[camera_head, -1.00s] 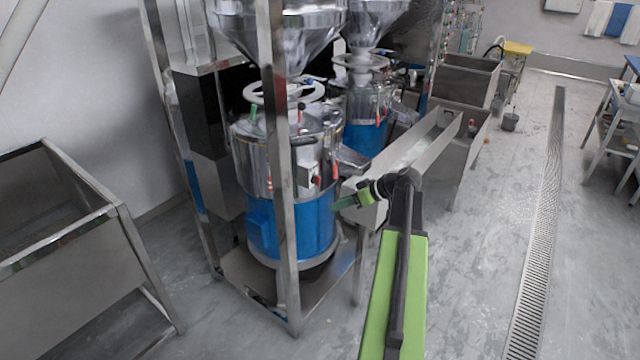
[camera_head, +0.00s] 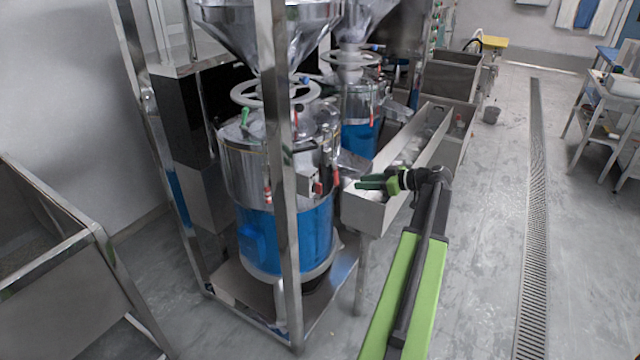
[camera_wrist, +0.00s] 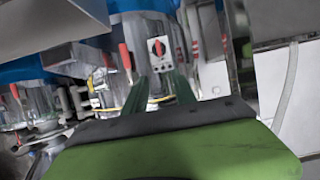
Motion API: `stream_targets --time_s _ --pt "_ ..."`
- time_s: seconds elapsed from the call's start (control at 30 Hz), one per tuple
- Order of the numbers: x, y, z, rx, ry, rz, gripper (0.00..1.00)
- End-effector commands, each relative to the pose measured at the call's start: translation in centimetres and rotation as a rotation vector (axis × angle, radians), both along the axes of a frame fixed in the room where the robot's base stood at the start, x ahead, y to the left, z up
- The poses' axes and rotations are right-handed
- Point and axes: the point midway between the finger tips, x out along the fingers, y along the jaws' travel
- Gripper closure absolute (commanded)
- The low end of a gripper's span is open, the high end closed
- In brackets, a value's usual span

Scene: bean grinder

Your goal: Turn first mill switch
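The first mill (camera_head: 235,165) is a steel drum with a blue lower body, standing inside a steel frame. Its switch box (camera_head: 305,184) is small and grey, partly beside a frame post. In the wrist view the switch (camera_wrist: 158,47) shows as a red knob on a pale plate, with the mill appearing upside down. My gripper (camera_head: 359,183) is to the right of the switch box in the head view, apart from it. In the wrist view its two green fingers (camera_wrist: 159,80) are spread, with nothing between them, and the switch shows just beyond the tips.
A frame post (camera_head: 281,150) stands in front of the mill, left of the switch. A steel trough (camera_head: 375,214) is just behind my gripper. A second mill (camera_head: 361,110) stands behind. A steel bin (camera_head: 60,270) is at left.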

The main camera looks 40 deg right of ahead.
Motion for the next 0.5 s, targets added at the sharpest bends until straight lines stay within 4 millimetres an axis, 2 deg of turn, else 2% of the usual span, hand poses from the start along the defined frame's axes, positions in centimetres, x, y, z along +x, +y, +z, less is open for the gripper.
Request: stream_targets --time_s 0.17,0.5 --pt "2.8 0.7 -1.6 -0.001 0.001 0.004 0.67" --pt "10.5 2.6 -5.0 0.000 0.001 0.003 0.67"
